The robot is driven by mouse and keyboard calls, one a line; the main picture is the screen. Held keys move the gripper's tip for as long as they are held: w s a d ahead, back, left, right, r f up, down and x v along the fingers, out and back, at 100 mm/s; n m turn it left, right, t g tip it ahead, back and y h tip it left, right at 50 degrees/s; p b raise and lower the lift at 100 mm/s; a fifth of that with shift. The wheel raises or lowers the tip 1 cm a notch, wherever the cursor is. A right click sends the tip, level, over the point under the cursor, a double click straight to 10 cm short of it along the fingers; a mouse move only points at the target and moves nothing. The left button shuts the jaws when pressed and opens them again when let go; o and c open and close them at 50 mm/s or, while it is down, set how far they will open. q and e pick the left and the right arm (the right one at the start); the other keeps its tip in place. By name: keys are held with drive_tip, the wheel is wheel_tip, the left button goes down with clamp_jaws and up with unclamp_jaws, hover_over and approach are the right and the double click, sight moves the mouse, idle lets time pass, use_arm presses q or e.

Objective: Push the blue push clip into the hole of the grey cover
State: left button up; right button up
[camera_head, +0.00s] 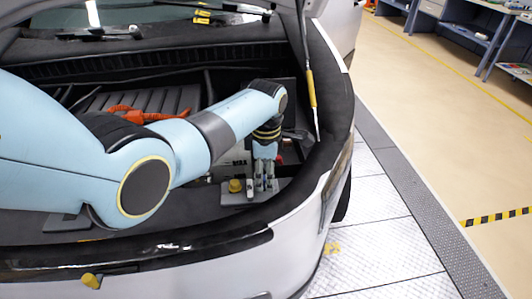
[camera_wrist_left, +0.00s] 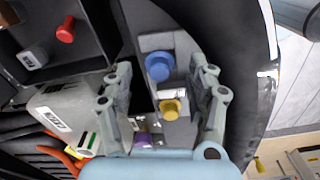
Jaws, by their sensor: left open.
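The blue push clip (camera_wrist_left: 158,66) shows its round head in the left wrist view, on a grey cover (camera_wrist_left: 165,41). How deep it sits and the hole under it cannot be seen. My left gripper (camera_wrist_left: 160,74) is open, with one finger on each side of the blue clip; I cannot tell whether they touch it. In the head view my left gripper (camera_head: 265,187) points down over the grey cover (camera_head: 233,200) at the front right of the engine bay. The blue clip is hidden there. My right gripper is not in view.
A yellow clip (camera_wrist_left: 172,108) stands beside the blue one, also in the head view (camera_head: 235,186). A red knob (camera_wrist_left: 66,30) and a labelled grey box (camera_wrist_left: 65,108) are nearby. A hood prop with a yellow grip (camera_head: 311,88) rises at the right. Open floor lies beyond the fender.

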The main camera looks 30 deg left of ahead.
use_arm(q)
wheel_tip(320, 180, up, 10)
idle(0.3)
drive_tip(key=shift+f, duration=0.15)
